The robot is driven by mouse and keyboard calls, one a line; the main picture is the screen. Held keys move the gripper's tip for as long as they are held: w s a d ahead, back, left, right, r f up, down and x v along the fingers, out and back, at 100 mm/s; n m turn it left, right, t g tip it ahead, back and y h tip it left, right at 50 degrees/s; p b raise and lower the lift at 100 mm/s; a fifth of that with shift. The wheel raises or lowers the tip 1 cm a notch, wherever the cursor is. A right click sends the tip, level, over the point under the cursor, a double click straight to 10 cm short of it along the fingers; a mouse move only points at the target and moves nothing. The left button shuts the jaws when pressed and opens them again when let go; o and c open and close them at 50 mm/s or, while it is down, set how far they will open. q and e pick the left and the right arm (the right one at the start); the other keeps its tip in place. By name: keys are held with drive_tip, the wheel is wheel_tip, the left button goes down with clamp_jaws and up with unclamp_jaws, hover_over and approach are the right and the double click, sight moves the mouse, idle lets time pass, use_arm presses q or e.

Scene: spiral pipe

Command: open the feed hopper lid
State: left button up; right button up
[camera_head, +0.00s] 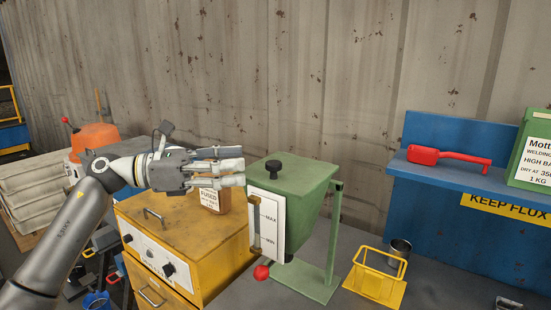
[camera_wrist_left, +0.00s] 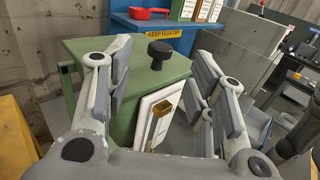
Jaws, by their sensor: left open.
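The green feed hopper (camera_head: 318,205) stands on a green stand at the middle of the head view. Its flat green lid (camera_head: 300,172) lies closed on top and carries a black knob (camera_head: 273,169). My left gripper (camera_head: 243,172) is open and level with the lid, just left of the knob. In the left wrist view the hopper (camera_wrist_left: 122,125), its lid (camera_wrist_left: 115,55) and the knob (camera_wrist_left: 160,53) show beyond and between the spread fingers (camera_wrist_left: 160,75). The fingers look apart from the knob. My right gripper is not in view.
A yellow cabinet (camera_head: 190,250) with a box on it stands under my left gripper. A yellow wire holder (camera_head: 375,283) and a metal cup (camera_head: 401,248) stand right of the hopper. A blue shelf (camera_head: 450,176) holds a red tool (camera_head: 445,157). A red ball (camera_head: 261,272) sits below the hopper.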

sight(274, 162)
use_arm(q)
drive_tip(key=d, duration=0.3)
drive_tip(key=d+p, duration=0.1)
drive_tip(key=shift+w+d+r, duration=0.2)
drive_tip(key=shift+w, duration=0.1)
drive_tip(key=d, duration=0.2)
drive_tip(key=shift+w+d+p, duration=0.2)
drive_tip(key=shift+d+p, duration=0.1)
drive_tip(key=shift+p, duration=0.05)
drive_tip(key=shift+w+d+f, duration=0.15)
drive_tip(key=shift+d, duration=0.45)
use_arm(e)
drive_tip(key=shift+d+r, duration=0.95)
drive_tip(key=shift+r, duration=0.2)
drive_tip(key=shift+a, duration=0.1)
use_arm(q)
drive_tip(key=shift+c, duration=0.4)
drive_tip(key=c, duration=1)
clamp_jaws()
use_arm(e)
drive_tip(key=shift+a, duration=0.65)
